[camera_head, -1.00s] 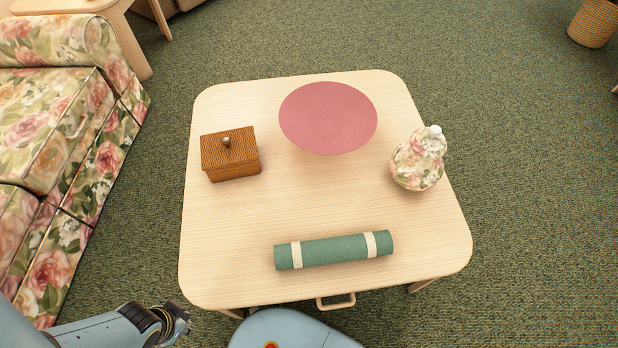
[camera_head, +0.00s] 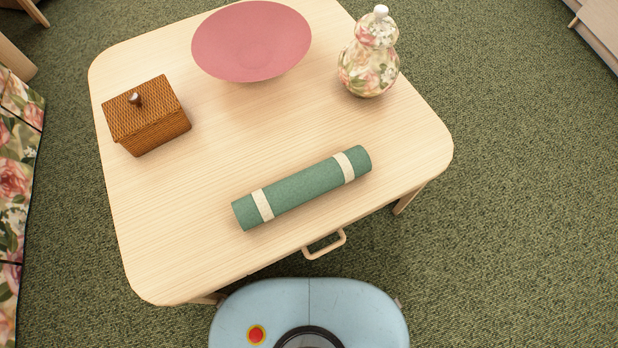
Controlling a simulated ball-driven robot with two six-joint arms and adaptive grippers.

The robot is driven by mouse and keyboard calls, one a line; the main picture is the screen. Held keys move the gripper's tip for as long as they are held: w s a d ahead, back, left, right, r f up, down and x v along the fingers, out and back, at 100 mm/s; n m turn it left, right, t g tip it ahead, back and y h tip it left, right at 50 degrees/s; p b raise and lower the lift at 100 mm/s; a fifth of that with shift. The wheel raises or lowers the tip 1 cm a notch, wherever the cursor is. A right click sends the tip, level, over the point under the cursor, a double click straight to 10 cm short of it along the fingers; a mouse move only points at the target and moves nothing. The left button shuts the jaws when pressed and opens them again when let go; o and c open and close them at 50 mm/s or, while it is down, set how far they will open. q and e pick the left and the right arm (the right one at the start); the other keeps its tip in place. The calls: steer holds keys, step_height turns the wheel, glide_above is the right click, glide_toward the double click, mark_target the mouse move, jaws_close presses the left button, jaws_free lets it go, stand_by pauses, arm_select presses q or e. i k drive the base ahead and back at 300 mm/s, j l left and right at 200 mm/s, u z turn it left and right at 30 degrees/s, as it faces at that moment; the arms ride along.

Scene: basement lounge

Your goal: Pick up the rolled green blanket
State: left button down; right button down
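The rolled green blanket (camera_head: 305,186) lies on the light wooden table (camera_head: 190,225), near its front edge. It has two cream bands and lies slanted, its right end farther back than its left. Nothing covers it and nothing touches it but the table. Neither of my grippers shows in the head view.
On the table stand a brown woven box (camera_head: 148,115) with a knob at the left, a pink bowl (camera_head: 251,42) at the back and a floral jar (camera_head: 369,55) at the back right. A drawer handle (camera_head: 325,244) juts from the front. Green carpet (camera_head: 520,200) is open at right.

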mark_target(263, 205)
steer(key=k+j+u, duration=0.15)
steer(key=j, duration=0.25)
steer(key=k+j+u, duration=0.1)
steer(key=j, duration=0.3)
steer(key=k+j+u, duration=0.1)
steer(key=j, duration=0.3)
steer(key=k, duration=0.05)
